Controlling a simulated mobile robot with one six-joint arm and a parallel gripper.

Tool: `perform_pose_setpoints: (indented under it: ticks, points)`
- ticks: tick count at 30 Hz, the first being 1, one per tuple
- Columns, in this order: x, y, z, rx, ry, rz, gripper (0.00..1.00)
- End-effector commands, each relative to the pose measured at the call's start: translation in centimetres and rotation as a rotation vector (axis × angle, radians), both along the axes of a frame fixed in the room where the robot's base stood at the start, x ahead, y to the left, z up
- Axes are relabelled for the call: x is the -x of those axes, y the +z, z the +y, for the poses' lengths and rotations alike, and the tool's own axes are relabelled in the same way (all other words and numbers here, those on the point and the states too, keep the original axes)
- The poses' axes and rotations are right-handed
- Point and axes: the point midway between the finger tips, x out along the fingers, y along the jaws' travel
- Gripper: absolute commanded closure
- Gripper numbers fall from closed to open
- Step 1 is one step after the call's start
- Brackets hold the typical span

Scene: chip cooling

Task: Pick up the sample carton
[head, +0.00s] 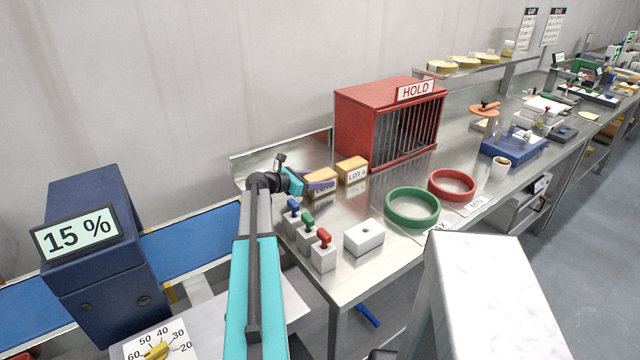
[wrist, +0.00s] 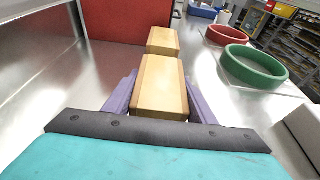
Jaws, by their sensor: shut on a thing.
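Two tan cartons stand in a row on the steel bench. My gripper (wrist: 159,92) has its purple fingers on either side of the nearer carton (wrist: 163,85), shut on it. In the head view this carton (head: 318,174) is partly covered by my gripper (head: 318,184), and its label is mostly hidden. The farther carton (head: 352,164) reads "LOT 4" and stands just beyond; it also shows in the wrist view (wrist: 163,41). I cannot tell whether the held carton is clear of the bench.
A red barred HOLD cage (head: 384,125) stands behind the cartons. A green ring (head: 412,222) and a red ring (head: 470,184) lie to the right. Blue, green and red-topped switches (head: 308,240) and a white box (head: 363,238) stand near the front edge. A blue conveyor (head: 205,243) is at left.

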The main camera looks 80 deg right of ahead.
Motion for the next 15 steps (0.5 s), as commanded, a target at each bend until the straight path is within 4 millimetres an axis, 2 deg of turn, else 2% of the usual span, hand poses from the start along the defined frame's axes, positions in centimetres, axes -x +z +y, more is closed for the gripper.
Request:
perform_pose_setpoints:
  ticks: [8,15]
  points:
    - [0.0,0.3,0.0,0.001,0.0,0.0,0.77]
    - [0.1,2.0,0.0,0.002,-0.002,0.0,0.77]
